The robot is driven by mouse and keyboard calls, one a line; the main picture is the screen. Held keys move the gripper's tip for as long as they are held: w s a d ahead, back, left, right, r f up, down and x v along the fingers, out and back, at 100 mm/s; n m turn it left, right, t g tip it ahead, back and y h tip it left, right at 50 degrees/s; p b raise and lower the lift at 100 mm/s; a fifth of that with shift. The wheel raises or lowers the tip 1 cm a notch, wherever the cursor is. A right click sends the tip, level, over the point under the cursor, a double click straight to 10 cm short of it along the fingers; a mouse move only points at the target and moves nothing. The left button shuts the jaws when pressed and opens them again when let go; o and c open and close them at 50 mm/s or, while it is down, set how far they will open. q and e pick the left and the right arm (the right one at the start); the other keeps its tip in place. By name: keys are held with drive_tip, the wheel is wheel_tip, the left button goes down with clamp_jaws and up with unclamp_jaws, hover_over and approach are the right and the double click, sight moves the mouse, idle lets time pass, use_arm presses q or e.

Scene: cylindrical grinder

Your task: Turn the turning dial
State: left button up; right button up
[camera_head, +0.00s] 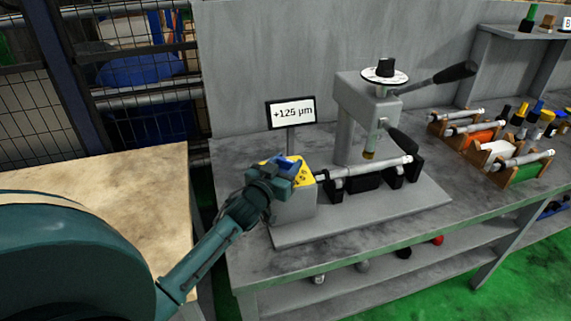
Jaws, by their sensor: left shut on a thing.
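The yellow turning dial (301,173) with dark marks sits at the left end of a grey block on the bench fixture. My left gripper (281,174) reaches it from the lower left and is shut on it. The fingers and wrist hide much of the dial. A display (291,112) on a post behind it reads +125 µm. A light rod (362,169) lies across the black supports to the right of the dial. My right gripper is not in view.
A grey press (353,112) with a white disc and black knob (385,67) on top, and black-handled levers, stands behind the rod. Wooden racks (528,170) with several rods stand on the right. A wooden tabletop (120,170) and wire fence are on the left. The bench front is clear.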

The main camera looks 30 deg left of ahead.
use_arm(q)
drive_tip(key=o, duration=1)
drive_tip(key=shift+s, duration=0.1)
drive_tip(key=s, duration=0.8)
drive_tip(key=s+d+b, duration=0.1)
drive_tip(key=s, duration=0.4)
drive_tip(key=shift+f, duration=0.1)
